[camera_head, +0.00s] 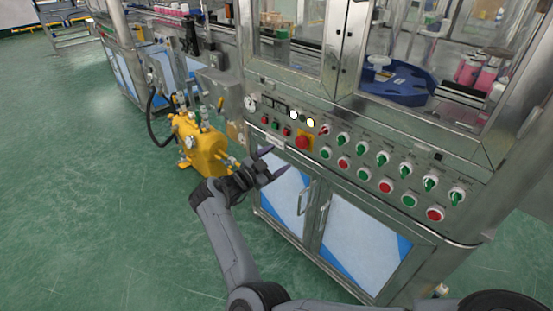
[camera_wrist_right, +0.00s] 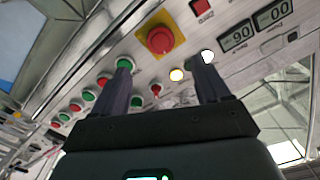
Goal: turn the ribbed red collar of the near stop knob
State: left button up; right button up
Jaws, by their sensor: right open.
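The red stop knob (camera_head: 303,142) sits on a yellow plate on the sloped control panel. In the right wrist view the round red knob (camera_wrist_right: 160,40) shows large, a little above the gap between the fingertips; ribs on its collar are too small to make out. My right gripper (camera_head: 278,163) is open and empty, in front of the panel, to the left of and below the knob in the head view. Its two dark fingers (camera_wrist_right: 163,64) point toward the panel, with clear space between them and the knob. My left gripper is not in view.
Green selector switches (camera_head: 382,158) and several red and green buttons (camera_head: 385,187) line the panel to the right. A gauge (camera_head: 251,104), displays and lit lamps sit above left. Cabinet doors (camera_head: 360,235) are below. A yellow machine (camera_head: 200,145) stands left on green floor.

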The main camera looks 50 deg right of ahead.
aim_at(300, 143)
jog(key=d+n+p, duration=0.1)
jog(key=d+p, duration=0.1)
jog(key=d, duration=0.1)
jog(key=s+d+n+p, duration=0.1)
jog(key=d, duration=0.3)
jog(key=d+n+p, duration=0.1)
jog(key=d+p, duration=0.1)
jog(key=d, duration=0.1)
jog(key=shift+s+d+r+n+p, duration=0.15)
jog(key=shift+s+n+p, duration=0.05)
jog(key=shift+n+p, duration=0.2)
dwell(0.4)
jog(key=c, duration=0.8)
jog(key=shift+c, duration=1.2)
